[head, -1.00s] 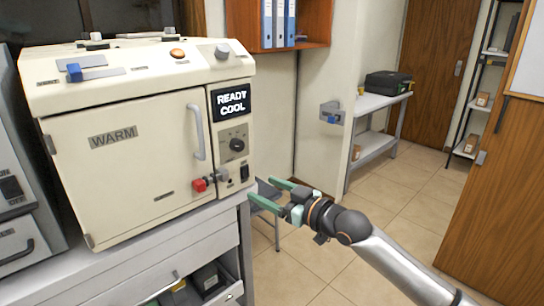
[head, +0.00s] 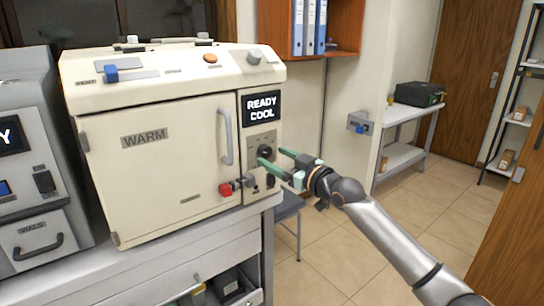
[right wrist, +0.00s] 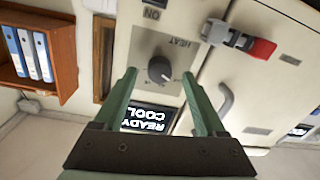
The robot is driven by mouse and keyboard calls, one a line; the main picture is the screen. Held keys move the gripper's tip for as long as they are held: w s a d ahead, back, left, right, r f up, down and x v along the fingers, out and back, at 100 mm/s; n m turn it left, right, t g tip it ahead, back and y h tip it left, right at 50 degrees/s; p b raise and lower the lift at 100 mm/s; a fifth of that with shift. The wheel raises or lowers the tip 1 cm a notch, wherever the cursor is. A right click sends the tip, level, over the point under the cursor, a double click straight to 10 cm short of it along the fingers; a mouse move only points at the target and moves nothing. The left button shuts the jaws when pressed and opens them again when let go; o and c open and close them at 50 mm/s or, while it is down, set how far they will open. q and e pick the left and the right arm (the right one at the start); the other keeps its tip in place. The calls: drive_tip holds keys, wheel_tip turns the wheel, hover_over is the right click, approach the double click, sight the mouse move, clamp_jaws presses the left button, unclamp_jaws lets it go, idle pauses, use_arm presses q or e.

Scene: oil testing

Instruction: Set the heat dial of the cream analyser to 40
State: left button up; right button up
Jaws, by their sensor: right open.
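The cream analyser (head: 165,160) stands on a grey cabinet, with a door marked WARM and a display (head: 263,106) reading READY COOL. Its black heat dial (head: 265,151) is on the right-hand panel below the display. In the right wrist view, the picture is upside down and the dial (right wrist: 160,69), next to the word HEAT, shows between and beyond the fingertips. A pale mark is on the knob; the scale numbers are too small to read. My right gripper (head: 272,157) is open and empty, its fingers pointing at the dial, apparently apart from it. My left gripper is out of view.
A red-tipped valve (head: 227,189) sticks out below the door handle (head: 225,136), close to the gripper. A grey machine (head: 35,160) stands at the left. An open drawer (head: 232,285) is below. The floor at the right is clear.

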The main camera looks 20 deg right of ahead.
drive_tip(key=shift+x, duration=1)
clamp_jaws()
